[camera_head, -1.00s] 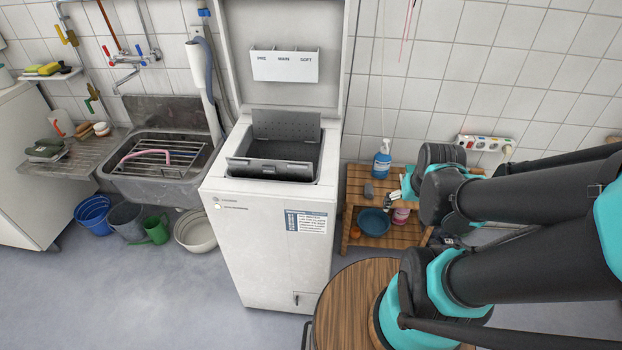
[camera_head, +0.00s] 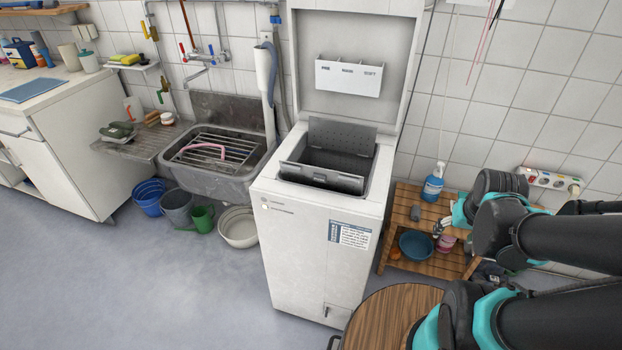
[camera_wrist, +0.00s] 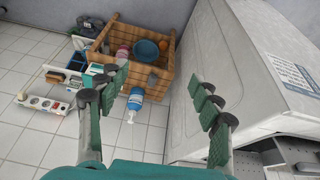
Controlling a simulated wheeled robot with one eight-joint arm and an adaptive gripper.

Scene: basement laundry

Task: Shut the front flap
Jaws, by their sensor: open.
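The white top-loading washer (camera_head: 312,250) stands in the middle of the head view with its lid (camera_head: 350,92) raised. Inside its top opening, the grey front flap (camera_head: 320,177) stands open along the front edge, tilted. The perforated rear flap (camera_head: 342,135) stands up behind it, with the dark drum between. My gripper (camera_wrist: 160,92) is open and empty in the wrist view. It is right of the washer, apart from both flaps. The washer's pale body (camera_wrist: 235,70) fills the wrist view's right side, with grey perforated metal (camera_wrist: 295,152) at the lower right.
A wooden shelf (camera_head: 408,197) with a blue soap bottle (camera_head: 433,182) and a blue basin (camera_head: 416,245) stands right of the washer. A round wooden stool top (camera_head: 390,318) is in front. A sink (camera_head: 215,180) and buckets are left. Floor at the front left is clear.

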